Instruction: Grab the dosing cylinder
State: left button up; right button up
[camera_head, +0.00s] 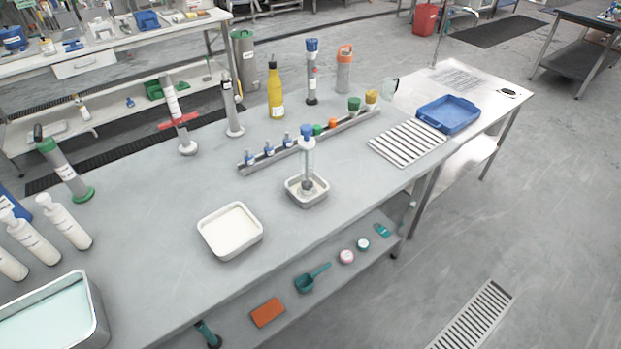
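Several upright cylinders stand on the long grey bench, and I cannot tell for certain which is the dosing cylinder. A clear cylinder with a blue top (308,160) stands upright in a small square tray (294,197) near the bench's front edge. A clear cylinder with a red collar (176,115) stands at the back left. Neither of my grippers is in view.
A tray with a pale filling (231,250) sits left of the small tray. A rail (262,163) with coloured stoppers runs behind. A slatted rack (408,143) and blue tray (448,114) are at right. A yellow bottle (275,95) stands behind. The bench's left middle is clear.

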aim_at(307, 190)
jog(key=z, duration=0.55)
jog(key=k, duration=1.15)
jog(key=z, duration=1.2)
jog(key=i, duration=1.95)
jog(key=u, duration=1.25)
jog(key=i, duration=0.55)
jog(key=u, duration=0.5)
